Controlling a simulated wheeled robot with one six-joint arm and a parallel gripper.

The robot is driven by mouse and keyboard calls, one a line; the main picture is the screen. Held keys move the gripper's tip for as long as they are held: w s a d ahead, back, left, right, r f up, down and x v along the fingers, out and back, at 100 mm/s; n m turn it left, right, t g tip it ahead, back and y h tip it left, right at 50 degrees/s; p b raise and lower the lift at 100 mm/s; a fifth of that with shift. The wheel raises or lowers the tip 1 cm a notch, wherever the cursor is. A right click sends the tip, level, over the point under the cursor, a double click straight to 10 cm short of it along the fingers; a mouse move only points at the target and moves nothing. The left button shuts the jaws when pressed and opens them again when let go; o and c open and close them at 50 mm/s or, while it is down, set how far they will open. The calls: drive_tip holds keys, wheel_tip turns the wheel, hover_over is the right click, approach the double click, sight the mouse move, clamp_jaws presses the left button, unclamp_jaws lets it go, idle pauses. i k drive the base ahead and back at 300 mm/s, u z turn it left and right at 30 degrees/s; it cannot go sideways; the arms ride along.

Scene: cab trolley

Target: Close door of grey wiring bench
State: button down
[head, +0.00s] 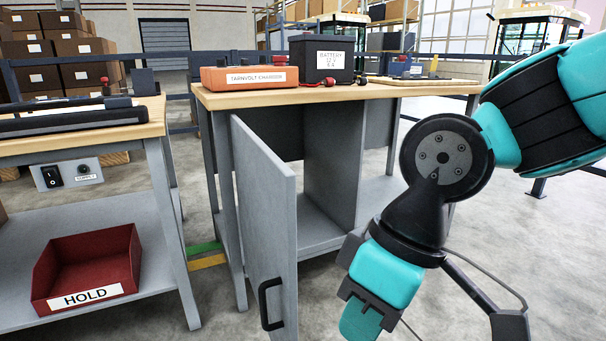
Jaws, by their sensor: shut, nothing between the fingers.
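The grey wiring bench (232,184) stands in the middle of the head view with a wooden top. Its grey door (266,210) stands open, hinged at the left side and swung out toward me. A black bar handle (270,304) is on the door near its lower free edge. The open cabinet shows a grey upright panel (331,158) and a floor shelf. My gripper (362,318) is at the bottom, to the right of the door and apart from it in the picture. It is shut and empty; its lowest part is near the frame's edge.
An orange charger (243,78) and a black battery box (321,59) stand on the bench top. At left, another bench (80,131) bears a red HOLD bin (88,268) on its lower shelf. Bare floor (480,235) lies at right.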

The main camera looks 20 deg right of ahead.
sight(266, 187)
drive_tip(key=z, duration=0.45)
drive_tip(key=k, duration=0.35)
drive_tip(key=u, duration=1.2)
